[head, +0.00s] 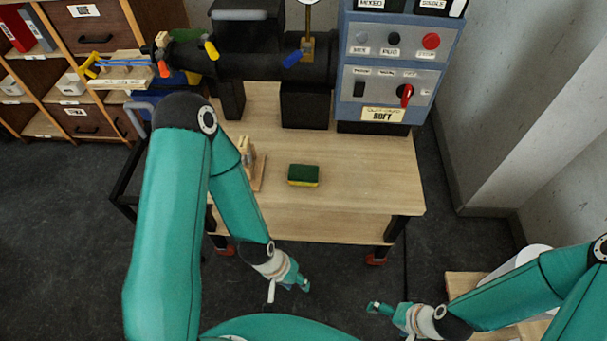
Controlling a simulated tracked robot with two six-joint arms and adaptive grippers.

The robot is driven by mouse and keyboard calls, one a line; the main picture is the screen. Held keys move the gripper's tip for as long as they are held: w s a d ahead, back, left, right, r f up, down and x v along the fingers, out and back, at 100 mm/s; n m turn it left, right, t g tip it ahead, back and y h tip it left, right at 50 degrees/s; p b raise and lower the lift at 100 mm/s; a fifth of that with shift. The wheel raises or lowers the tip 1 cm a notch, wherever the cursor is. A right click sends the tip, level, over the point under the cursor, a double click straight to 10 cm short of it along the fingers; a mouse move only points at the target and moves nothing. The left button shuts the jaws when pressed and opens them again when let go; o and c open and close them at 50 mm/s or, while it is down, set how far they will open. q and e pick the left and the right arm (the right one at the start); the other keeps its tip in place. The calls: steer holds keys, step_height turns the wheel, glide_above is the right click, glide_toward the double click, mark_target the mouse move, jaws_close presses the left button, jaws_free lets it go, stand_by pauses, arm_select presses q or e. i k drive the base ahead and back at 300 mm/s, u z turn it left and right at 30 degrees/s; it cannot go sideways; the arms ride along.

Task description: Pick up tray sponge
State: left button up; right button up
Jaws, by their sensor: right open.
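The sponge (303,175), green on top with a yellow side, lies flat on the wooden top of the cart (355,185), near the middle of its front part. Nothing touches it. My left gripper (298,284) is in front of the cart, below the sponge in the picture and well apart from it. Its fingers are small here and I cannot tell how far apart they are. My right gripper (381,309) is further right and nearer to me, open, over the floor, with nothing seen in it. No separate tray is clear around the sponge.
A small wooden holder (258,172) stands left of the sponge, partly behind my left arm. A blue control box (385,70) and a dark machine (275,58) stand at the cart's back. Shelves (95,40) are at left. A wooden surface (462,285) is at lower right.

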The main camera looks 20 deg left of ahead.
mark_target(298, 175)
steer(key=z, duration=1.8)
steer(key=i, duration=0.1)
steer(key=u, duration=3.15)
steer(key=k, duration=0.6)
steer(key=z, duration=0.25)
steer(key=i, duration=1.05)
steer(key=u, duration=0.05)
